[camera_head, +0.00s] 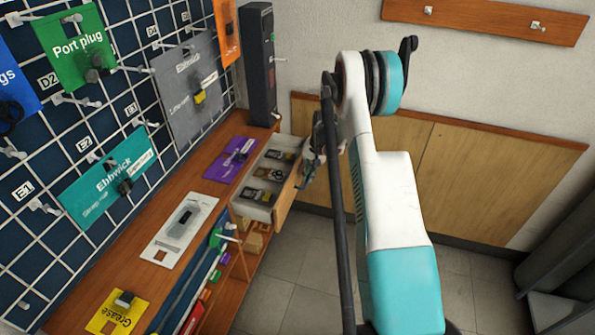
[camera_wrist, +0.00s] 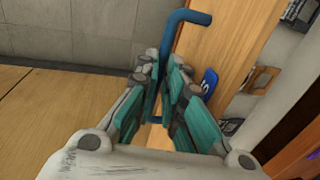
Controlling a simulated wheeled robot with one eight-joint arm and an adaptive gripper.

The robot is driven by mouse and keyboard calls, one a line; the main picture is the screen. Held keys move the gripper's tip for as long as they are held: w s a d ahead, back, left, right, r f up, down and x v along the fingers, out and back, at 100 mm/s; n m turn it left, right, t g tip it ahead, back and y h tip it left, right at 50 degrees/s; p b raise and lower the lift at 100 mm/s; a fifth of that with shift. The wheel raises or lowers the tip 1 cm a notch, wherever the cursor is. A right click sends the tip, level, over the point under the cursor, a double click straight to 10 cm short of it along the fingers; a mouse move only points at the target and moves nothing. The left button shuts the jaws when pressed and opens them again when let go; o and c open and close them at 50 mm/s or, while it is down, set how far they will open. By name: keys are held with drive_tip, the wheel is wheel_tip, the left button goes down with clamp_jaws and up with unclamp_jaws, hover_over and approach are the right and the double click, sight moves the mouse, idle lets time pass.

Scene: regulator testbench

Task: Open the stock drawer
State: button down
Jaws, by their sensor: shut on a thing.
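The stock drawer (camera_head: 250,210) stands pulled out from under the bench at its far end. Its wooden front shows in the head view and in the wrist view (camera_wrist: 220,45). Small dark parts lie in its compartments (camera_head: 268,174). In the wrist view a blue bar handle (camera_wrist: 190,16) is fixed to the drawer front. My gripper (camera_wrist: 165,90) is shut on this handle, with a teal finger on each side of it. In the head view my gripper (camera_head: 318,150) is at the drawer front, partly hidden by my arm.
The wooden bench (camera_head: 140,255) carries a white plate (camera_head: 180,232), a purple card (camera_head: 232,160) and a yellow Grease card (camera_head: 118,312). A dark upright box (camera_head: 258,65) stands at its far end. A pegboard with hanging cards is at left. Tiled floor (camera_head: 290,270) shows beside the bench.

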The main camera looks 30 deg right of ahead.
drive_tip(key=shift+s+d, duration=0.45)
drive_tip(key=shift+s, duration=0.15)
drive_tip(key=c, duration=1.7)
unclamp_jaws()
drive_tip(key=r, duration=0.4)
drive_tip(key=s+d+r, duration=0.1)
drive_tip(key=r, duration=0.6)
drive_tip(key=shift+s+d+r, duration=0.2)
drive_tip(key=shift+s+r, duration=0.15)
drive_tip(key=shift+r, duration=0.05)
